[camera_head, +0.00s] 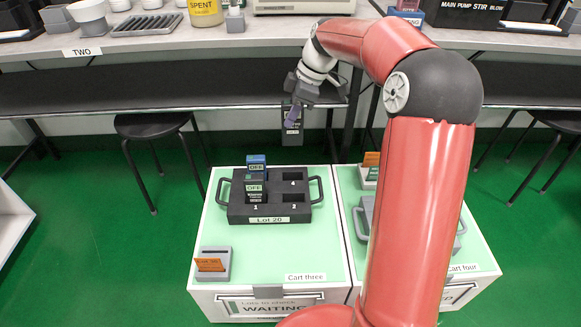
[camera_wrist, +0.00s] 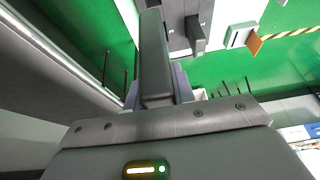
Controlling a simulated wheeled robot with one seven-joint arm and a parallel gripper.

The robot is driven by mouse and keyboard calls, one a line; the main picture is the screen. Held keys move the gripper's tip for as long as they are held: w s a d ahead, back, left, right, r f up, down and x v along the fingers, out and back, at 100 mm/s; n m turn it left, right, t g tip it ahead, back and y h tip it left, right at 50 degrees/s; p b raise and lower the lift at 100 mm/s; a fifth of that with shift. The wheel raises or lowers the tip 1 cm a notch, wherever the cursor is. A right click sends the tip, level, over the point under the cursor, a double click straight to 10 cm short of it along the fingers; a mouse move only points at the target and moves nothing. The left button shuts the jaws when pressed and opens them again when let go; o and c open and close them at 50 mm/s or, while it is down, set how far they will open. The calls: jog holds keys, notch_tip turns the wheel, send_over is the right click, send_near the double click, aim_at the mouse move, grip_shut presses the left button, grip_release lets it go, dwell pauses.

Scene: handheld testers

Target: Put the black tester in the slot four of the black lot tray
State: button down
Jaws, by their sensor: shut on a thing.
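My gripper (camera_head: 292,114) is shut on the black tester (camera_head: 292,134), which hangs upright in the air behind the tray in the head view. In the wrist view the tester (camera_wrist: 155,60) stands between the purplish fingers. The black lot tray (camera_head: 236,213), labelled Lot 20, lies on cart three, in front of and below the tester. Slot four (camera_head: 293,183), at the back right, looks empty, as does slot two (camera_head: 293,198) in front of it. A dark tester (camera_head: 255,188) stands in slot one, with a blue-topped tester (camera_head: 257,160) behind it in the left column.
A grey holder with an orange card (camera_head: 213,265) sits on cart three's front left. Cart four (camera_head: 455,255) stands to the right with a grey tray (camera_head: 367,212), partly hidden by my arm. A bench (camera_head: 130,50) and dark shelf (camera_head: 200,90) run behind.

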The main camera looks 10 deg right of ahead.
notch_tip(320, 180, down, 16)
jog(key=b, duration=0.2)
jog(key=shift+f, duration=0.25)
jog(key=c, duration=1.2)
grip_release()
jog(key=shift+f, duration=0.15)
jog(key=shift+o, duration=0.2)
